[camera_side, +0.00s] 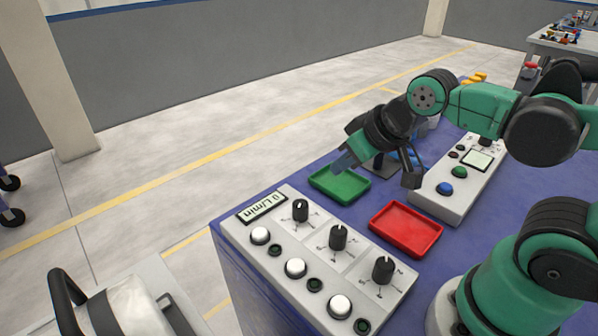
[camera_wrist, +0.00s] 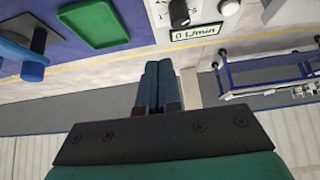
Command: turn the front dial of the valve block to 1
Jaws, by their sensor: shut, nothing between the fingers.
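The valve block (camera_side: 232,228) is a light grey panel with three black dials and a display reading 0 L/min. One dial (camera_side: 300,211) is by the display, one (camera_side: 338,237) in the middle, one (camera_side: 382,270) at the right end. Their exact settings are too small to read. In the wrist view the display (camera_wrist: 195,32) and one dial (camera_wrist: 179,13) show at the top. My gripper (camera_side: 343,162) is shut and empty, above and behind the green tray, apart from the dials. Its blue fingers (camera_wrist: 160,82) are together in the wrist view.
A green tray (camera_side: 340,186) and a red tray (camera_side: 405,228) lie behind the block on the blue table (camera_side: 290,178). A second panel (camera_side: 452,199) with a blue and a green button stands at the right. White buttons (camera_side: 260,236) line the block beside the dials.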

